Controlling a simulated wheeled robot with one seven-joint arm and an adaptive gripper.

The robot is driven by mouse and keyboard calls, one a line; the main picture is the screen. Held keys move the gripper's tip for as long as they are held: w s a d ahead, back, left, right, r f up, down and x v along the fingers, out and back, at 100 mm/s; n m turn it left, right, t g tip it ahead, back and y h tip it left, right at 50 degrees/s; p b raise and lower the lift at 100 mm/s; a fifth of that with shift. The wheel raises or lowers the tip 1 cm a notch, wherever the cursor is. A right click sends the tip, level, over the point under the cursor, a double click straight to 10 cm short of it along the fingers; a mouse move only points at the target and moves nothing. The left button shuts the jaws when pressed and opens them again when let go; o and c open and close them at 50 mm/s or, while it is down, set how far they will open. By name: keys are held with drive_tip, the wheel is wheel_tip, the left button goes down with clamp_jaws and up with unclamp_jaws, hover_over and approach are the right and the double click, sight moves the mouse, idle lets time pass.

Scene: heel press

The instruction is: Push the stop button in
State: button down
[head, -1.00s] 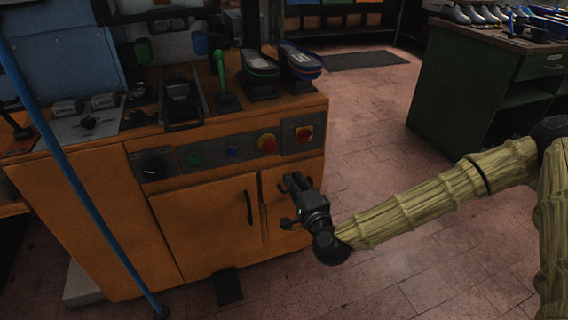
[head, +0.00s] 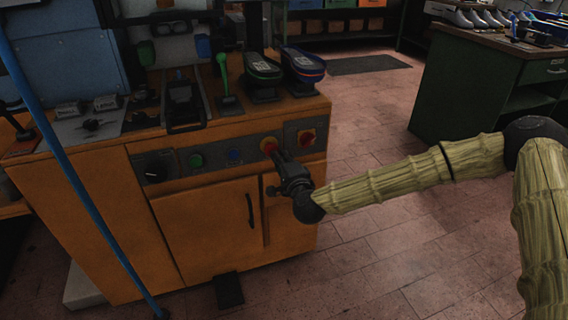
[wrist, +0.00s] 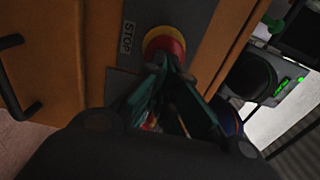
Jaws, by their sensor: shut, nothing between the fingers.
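The stop button is a round red knob on a yellow ring, set in the dark panel on the front of the orange machine. It shows in the head view (head: 268,144) and, beside a "STOP" label, in the wrist view (wrist: 164,41). My gripper (head: 279,157) is shut and empty. In the wrist view its fingertips (wrist: 168,62) are together in front of the button's near edge and overlap it. I cannot tell whether they touch it. The fingers hide a little of the button.
On the same panel are a red-and-yellow switch (head: 307,137), a blue button (head: 234,156), a green button (head: 196,160) and a black knob (head: 156,167). A green lever (head: 224,80) and shoe forms (head: 302,66) stand on top.

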drive_tip(key=shift+w, duration=0.15)
drive_tip(key=shift+w+a+r, duration=0.15)
drive_tip(key=shift+w+r, duration=0.05)
drive_tip(key=shift+w, duration=0.3)
drive_tip(key=shift+w+a+r, duration=0.1)
drive_tip(key=shift+w+r, duration=0.1)
drive_tip(key=shift+w, duration=0.25)
drive_tip(key=shift+r, duration=0.1)
drive_tip(key=f+v, duration=0.1)
drive_tip(key=v, duration=1.3)
drive_tip(key=shift+s, duration=0.3)
